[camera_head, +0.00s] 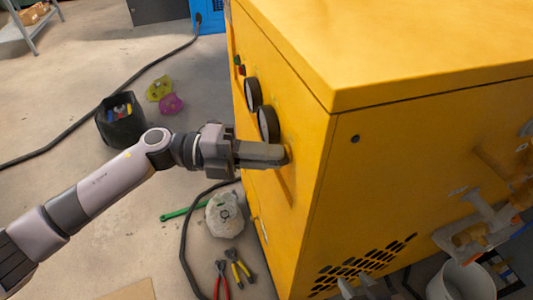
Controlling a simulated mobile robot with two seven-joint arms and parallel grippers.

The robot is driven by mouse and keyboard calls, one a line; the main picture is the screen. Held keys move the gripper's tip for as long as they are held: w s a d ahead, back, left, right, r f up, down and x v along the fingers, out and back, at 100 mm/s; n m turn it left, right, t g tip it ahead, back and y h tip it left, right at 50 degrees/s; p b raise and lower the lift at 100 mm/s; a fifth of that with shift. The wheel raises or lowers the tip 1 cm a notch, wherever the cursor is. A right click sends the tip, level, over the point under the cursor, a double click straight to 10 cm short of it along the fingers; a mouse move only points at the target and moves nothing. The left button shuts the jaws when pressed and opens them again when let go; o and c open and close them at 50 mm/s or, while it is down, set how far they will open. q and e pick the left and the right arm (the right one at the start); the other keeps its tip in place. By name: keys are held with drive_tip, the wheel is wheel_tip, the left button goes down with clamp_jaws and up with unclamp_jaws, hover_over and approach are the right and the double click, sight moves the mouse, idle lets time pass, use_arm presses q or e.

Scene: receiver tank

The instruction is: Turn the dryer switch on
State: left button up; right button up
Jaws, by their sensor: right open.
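The yellow dryer cabinet (420,150) fills the right of the head view. Its narrow left face carries two round black-rimmed gauges (268,124) and small red and green buttons (240,66) further back. My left gripper (284,155) points right, its fingertips at this face just below the nearer gauge. Its fingers look closed together. The switch is not clearly visible; the fingers cover that part of the panel, and I cannot tell whether they touch it. My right gripper (365,289) shows only partly at the bottom edge, in front of the cabinet's vent slots, with its fingers apart.
A black bin (120,122), yellow and magenta crumpled items (165,95), pliers (237,268), a green tool (184,211) and a dark cable (80,122) lie on the floor. A white bucket (462,281) and pipe fittings (478,220) are at the right.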

use_arm(q)
drive_tip(key=o, duration=0.4)
drive_tip(key=a, duration=0.7)
drive_tip(key=shift+w+a, duration=0.15)
drive_tip(key=shift+w, duration=0.1)
